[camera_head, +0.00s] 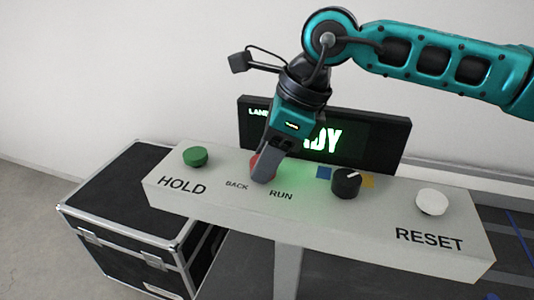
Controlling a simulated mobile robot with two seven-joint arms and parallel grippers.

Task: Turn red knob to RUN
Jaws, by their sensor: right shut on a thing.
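The red knob (255,161) sits on the top of the white control panel (215,203), between the BACK and RUN labels. Most of it is hidden by my right gripper (264,172), which comes down from above and is shut on it. Only a bit of red shows beside the fingers, so I cannot tell which way the knob points. The RUN label (281,195) is just right of the fingers, and the BACK label (236,185) is to their left. My left gripper is not in view.
A green button (195,156) is at HOLD, a black knob (346,183) right of the gripper, and a white button (432,201) at RESET. A lit display (380,140) stands behind, partly covered by my arm. A black case (120,210) stands at lower left.

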